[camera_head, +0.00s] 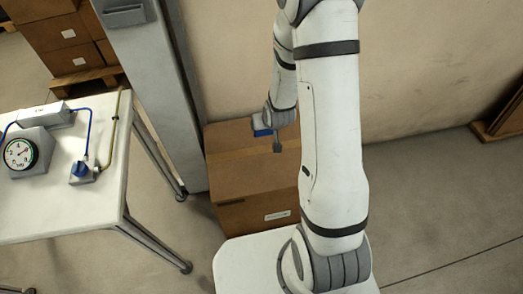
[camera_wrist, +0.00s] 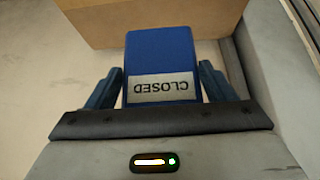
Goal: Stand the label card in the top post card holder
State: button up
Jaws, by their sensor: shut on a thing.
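The label card (camera_wrist: 160,55) is blue with a pale strip reading "CLOSED", upside down in the wrist view. My gripper (camera_wrist: 161,74) is shut on it, with a blue finger at each side. In the head view, the card (camera_head: 261,131) shows as a small blue patch beside my gripper (camera_head: 272,134), in front of the cardboard boxes. A grey post (camera_head: 160,90) stands left of my gripper. A dark grey holder-like fitting (camera_head: 125,11) is on its upper face, cut by the top edge of the view. The held card is apart from it. I see no card in that fitting.
Stacked cardboard boxes (camera_head: 250,165) stand behind my gripper, against the wall. A white table (camera_head: 60,215) at left bears a round gauge (camera_head: 20,153), a white box (camera_head: 45,116) and a blue cable. Bare floor lies at right.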

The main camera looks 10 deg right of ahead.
jog(key=w+d+f+b, duration=0.1)
jog(key=f+b, duration=0.4)
jog(key=f, duration=0.1)
jog(key=w+d+f+b, duration=0.1)
jog(key=f+b, duration=0.5)
jog(key=w+d+f+b, duration=0.1)
jog(key=w+f+b, duration=0.1)
jog(key=f+b, duration=0.3)
jog(key=shift+d+f+b, duration=0.15)
jog(key=shift+d+f, duration=0.05)
jog(key=shift+f, duration=0.3)
jog(key=shift+d+f+b, duration=0.15)
jog(key=shift+f, duration=0.3)
jog(key=shift+f, duration=0.1)
jog(key=shift+f, duration=0.15)
jog(key=o, duration=1)
